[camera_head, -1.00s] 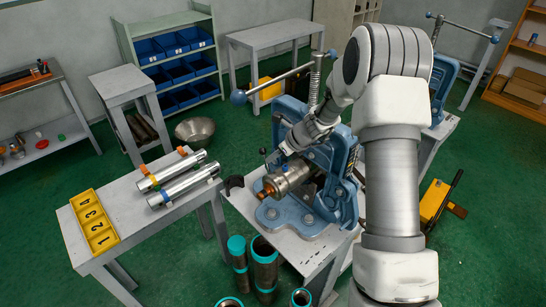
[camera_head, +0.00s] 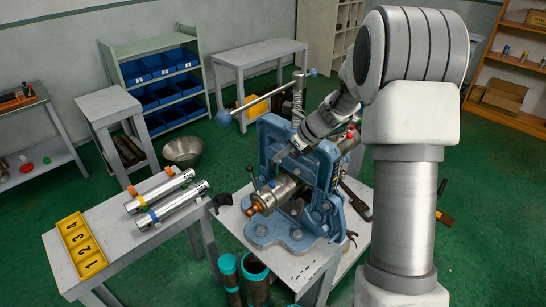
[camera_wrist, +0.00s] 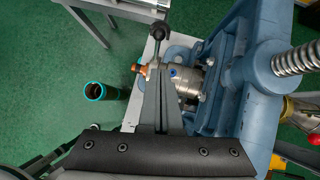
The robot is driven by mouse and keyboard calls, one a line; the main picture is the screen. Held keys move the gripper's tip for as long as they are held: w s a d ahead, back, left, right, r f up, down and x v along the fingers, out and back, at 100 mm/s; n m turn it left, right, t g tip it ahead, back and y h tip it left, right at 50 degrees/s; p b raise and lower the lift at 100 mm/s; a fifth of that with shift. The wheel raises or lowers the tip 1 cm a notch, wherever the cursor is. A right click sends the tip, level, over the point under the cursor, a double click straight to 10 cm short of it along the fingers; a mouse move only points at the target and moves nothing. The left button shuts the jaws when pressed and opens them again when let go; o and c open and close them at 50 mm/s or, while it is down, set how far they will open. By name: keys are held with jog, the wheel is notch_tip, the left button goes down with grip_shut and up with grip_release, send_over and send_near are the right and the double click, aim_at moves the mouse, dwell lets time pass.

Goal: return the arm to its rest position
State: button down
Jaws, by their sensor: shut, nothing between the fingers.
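My arm rises at the right of the head view. My gripper (camera_head: 284,154) hangs at its end, tilted down to the left, just over the blue pipe vise (camera_head: 275,146). In the wrist view my gripper (camera_wrist: 158,72) has its fingers together, with nothing between them. Below it, a metal cylindrical piece with a copper-coloured end (camera_head: 272,194) sits in the vise; it also shows in the wrist view (camera_wrist: 182,78). Whether my fingers touch the vise, I cannot tell.
The vise's long ball-ended handle (camera_head: 262,99) and threaded screw (camera_head: 299,95) stand close to my wrist. Two chrome tubes (camera_head: 168,195) and a yellow numbered tray (camera_head: 81,246) lie on the left table. Teal-rimmed pipes (camera_head: 255,272) stand below. Open green floor lies at the right.

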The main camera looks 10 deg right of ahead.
jog(key=s+a+r+n+h, duration=0.2)
jog(key=s+a+r+n, duration=0.2)
jog(key=s+r+n, duration=1)
jog(key=s+d+n+h+b, duration=0.1)
jog(key=s+d+n+h, duration=0.2)
jog(key=s+n, duration=1)
jog(key=s, duration=0.6)
jog(key=shift+s+t, duration=0.15)
jog(key=shift+t, duration=0.15)
